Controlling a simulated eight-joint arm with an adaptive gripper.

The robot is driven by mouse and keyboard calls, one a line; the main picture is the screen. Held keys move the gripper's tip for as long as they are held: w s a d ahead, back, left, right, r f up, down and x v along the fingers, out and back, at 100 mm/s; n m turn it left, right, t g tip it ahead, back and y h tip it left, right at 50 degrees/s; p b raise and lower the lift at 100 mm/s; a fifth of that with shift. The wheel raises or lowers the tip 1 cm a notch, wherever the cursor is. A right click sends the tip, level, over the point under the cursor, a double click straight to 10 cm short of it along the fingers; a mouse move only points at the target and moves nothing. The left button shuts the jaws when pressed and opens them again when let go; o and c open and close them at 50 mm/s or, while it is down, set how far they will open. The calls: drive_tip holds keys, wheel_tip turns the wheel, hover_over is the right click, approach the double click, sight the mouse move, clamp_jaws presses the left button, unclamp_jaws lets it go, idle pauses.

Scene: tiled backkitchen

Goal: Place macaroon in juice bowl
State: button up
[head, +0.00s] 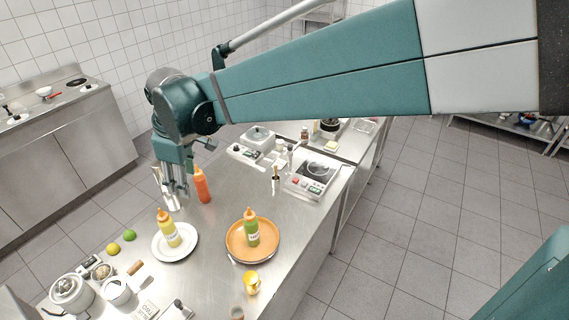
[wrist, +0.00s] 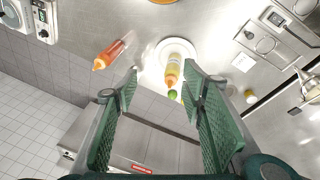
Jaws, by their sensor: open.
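I cannot make out a macaroon or a juice bowl for certain in either view. My gripper (head: 173,190) is open and points down over the steel counter, left of the orange-red squeeze bottle (head: 203,187). In the wrist view my open gripper (wrist: 160,74) has nothing between its fingers; the yellow bottle (wrist: 173,70) shows beyond them on a white plate (wrist: 178,45). In the head view that white plate (head: 188,250) stands at the counter's middle left. An orange plate (head: 270,251) holding a green bottle (head: 251,230) is to its right.
A hot plate (head: 316,171) and a scale-like appliance (head: 257,139) are at the back. Bare counter lies between the bottles.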

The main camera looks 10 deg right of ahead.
drive_tip(key=s+d+m+t, duration=0.1)
drive_tip(key=s+d+m, duration=0.3)
drive_tip(key=d, duration=0.7)
drive_tip(key=s+d+f+m+t+h, duration=0.1)
drive_tip(key=s+d+m+t, duration=0.1)
drive_tip(key=s+d+m, duration=0.3)
drive_tip(key=s+d+m+t, duration=0.1)
drive_tip(key=s+d+m, duration=0.3)
drive_tip(key=s+d, duration=0.6)
drive_tip(key=d, duration=0.8)
drive_tip(key=shift+s+d+f+m+t, duration=0.15)
drive_tip(key=shift+s+d+m+t, duration=0.15)
drive_tip(key=shift+d+m, duration=0.1)
wheel_tip(320, 180, down, 8)
drive_tip(key=b, duration=0.7)
drive_tip(key=shift+b, duration=0.4)
